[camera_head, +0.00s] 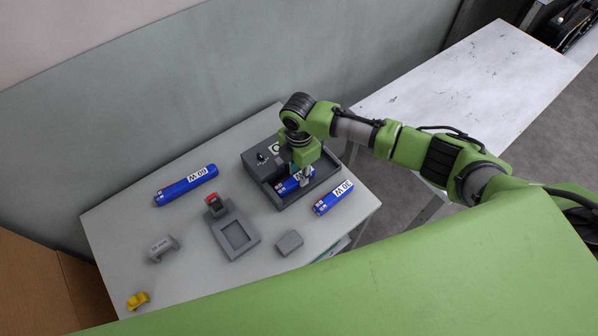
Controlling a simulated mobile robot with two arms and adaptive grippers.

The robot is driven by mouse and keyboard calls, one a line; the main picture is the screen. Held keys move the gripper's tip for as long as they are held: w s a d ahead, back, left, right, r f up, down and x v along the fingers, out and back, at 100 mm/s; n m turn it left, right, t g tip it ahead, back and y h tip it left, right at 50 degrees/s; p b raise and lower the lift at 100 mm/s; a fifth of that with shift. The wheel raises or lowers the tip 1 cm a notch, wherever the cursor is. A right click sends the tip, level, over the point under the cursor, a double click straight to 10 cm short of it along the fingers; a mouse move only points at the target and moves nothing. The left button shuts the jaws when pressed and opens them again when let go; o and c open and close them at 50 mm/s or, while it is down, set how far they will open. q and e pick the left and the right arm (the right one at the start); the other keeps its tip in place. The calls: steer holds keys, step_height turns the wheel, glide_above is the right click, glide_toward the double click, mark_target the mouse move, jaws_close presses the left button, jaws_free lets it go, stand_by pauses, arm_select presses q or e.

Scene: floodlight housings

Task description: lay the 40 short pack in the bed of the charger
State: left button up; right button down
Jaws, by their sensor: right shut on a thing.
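The charger (248,160) is a dark grey box with a raised block, a knob and a shallow walled bed, at the back right of the grey table. My right gripper (306,177) points down over the bed and is shut on a short blue pack (287,186) with a white label. The pack lies within the outline of the bed; whether it touches the floor of the bed cannot be told. The gripper covers part of its label, so its number cannot be read. My left gripper is not in view.
A blue pack marked 30 (328,203) lies just right of the charger, and a longer one marked 60 (180,189) at the left. A grey holder with a red part (236,236), grey blocks (289,242) (162,248) and a yellow piece (138,300) stand nearer the front.

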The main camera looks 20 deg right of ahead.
steer(key=c, duration=1.6)
jaws_free()
steer(key=shift+c, duration=0.2)
steer(key=shift+s+r, duration=0.1)
steer(key=shift+w+r, duration=0.2)
steer(key=shift+r, duration=0.3)
step_height(320, 180, up, 11)
steer(key=shift+s, duration=0.25)
steer(key=shift+f, duration=0.1)
